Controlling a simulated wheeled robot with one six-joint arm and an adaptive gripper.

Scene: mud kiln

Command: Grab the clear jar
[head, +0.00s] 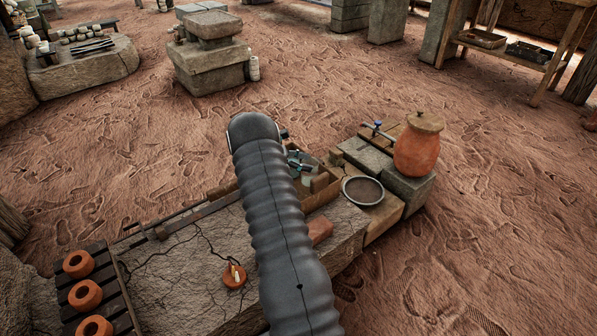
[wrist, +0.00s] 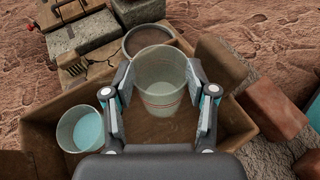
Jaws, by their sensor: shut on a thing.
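The clear jar (wrist: 160,80) is a see-through vessel with thin red lines around it. In the wrist view it sits between the two fingers of my gripper (wrist: 163,97), which are shut on its sides. The jar is over a brown wooden box (wrist: 55,101); I cannot tell whether it still touches the bottom. In the head view my arm hides most of the gripper (head: 300,165) and the jar.
A second clear vessel with bluish contents (wrist: 85,130) stands in the box at left. A round dark-filled bowl (head: 362,191) is beyond the box. An orange lidded pot (head: 416,150) stands on a stone block. A reddish brick (wrist: 273,110) lies right of the box.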

